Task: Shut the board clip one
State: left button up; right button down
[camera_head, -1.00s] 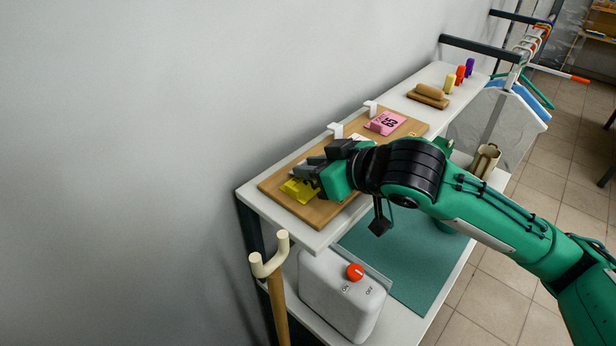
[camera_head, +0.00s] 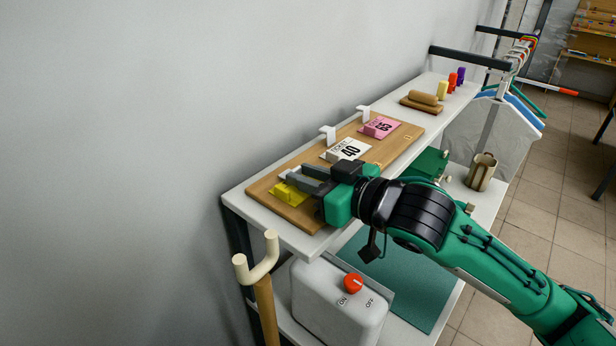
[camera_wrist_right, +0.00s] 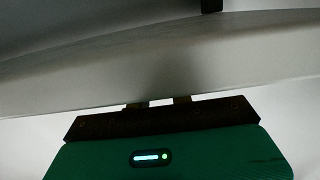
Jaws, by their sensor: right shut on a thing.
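A wooden board (camera_head: 262,190) lies on the white shelf with a yellow piece (camera_head: 288,195), a white card marked 40 (camera_head: 347,149) and a pink card (camera_head: 381,127) on it. Two white clips stand upright at its back edge, one behind the white card (camera_head: 327,132) and one behind the pink card (camera_head: 363,111). My right gripper (camera_head: 293,175) is at the yellow piece's end, its fingers pointing left and low over the board. It is shut on what seems to be the board clip there, which the fingers mostly hide. My left gripper is not in view.
A white box with a red knob (camera_head: 353,283) stands below the shelf, beside a forked wooden stick (camera_head: 265,300). A brown rolled item (camera_head: 423,100) and several coloured pegs stand farther along the shelf. A grey wall runs behind the shelf.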

jog(key=c, duration=1.2)
grip_release()
jog(key=shift+c, duration=0.2)
jog(key=shift+s+d, duration=0.3)
jog(key=shift+d, duration=0.15)
jog(key=b+v, duration=0.1)
jog(key=v, duration=0.4)
jog(key=shift+f+b, duration=0.1)
jog(key=shift+b, duration=0.2)
jog(key=p+v, duration=0.7)
jog(key=p, duration=0.9)
jog(key=shift+s+d+r, duration=0.2)
jog(key=shift+s+r, duration=0.05)
jog(key=shift+s, duration=0.05)
